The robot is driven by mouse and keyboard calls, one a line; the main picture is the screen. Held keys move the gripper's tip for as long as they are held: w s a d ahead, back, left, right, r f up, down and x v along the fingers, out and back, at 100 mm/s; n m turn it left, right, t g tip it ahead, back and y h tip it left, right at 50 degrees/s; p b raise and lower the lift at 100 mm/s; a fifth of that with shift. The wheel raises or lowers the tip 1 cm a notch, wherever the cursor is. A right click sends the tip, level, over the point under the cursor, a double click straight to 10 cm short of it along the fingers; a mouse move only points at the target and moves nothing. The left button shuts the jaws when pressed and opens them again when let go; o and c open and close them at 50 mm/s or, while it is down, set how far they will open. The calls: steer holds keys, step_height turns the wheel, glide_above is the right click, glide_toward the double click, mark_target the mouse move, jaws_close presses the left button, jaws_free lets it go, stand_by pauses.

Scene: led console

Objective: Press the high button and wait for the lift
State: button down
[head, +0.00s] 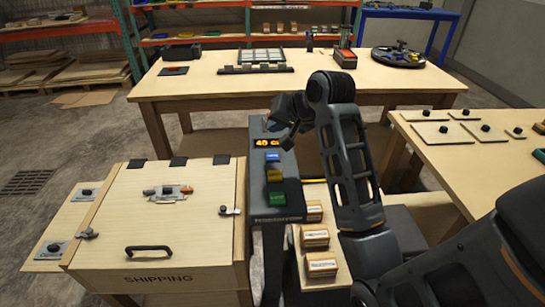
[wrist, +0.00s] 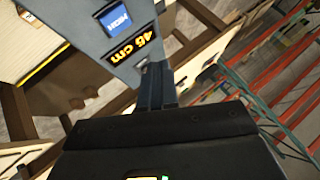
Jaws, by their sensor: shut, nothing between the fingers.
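The grey console (head: 287,170) stands in the middle of the head view, with an orange lit display (head: 268,142) at its upper end. Below the display are a blue button (head: 272,157), a yellow button (head: 274,174) and a green button (head: 276,198). The wrist view shows the blue button (wrist: 114,19) with white lettering and the display (wrist: 133,44), which appears to read 45 cm. My gripper (head: 270,122) is over the console's far end, beyond the display. Its fingers (wrist: 156,85) are shut and empty, apart from the blue button. I cannot tell if the fingertips touch the console.
The shipping box (head: 150,235) with a black handle stands left of the console. Small wooden blocks (head: 315,237) sit on a ledge at its right. A long workbench (head: 215,85) is behind, and another table (head: 455,150) is at the right. Orange-beamed shelving stands at the back.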

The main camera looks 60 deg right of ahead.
mark_target(275, 157)
step_height(275, 157, down, 4)
steer(key=b, duration=0.3)
steer(key=shift+f+b, duration=0.4)
steer(key=shift+f, duration=0.7)
steer(key=shift+f, duration=0.1)
stand_by(1.0)
steer(key=shift+f, duration=0.25)
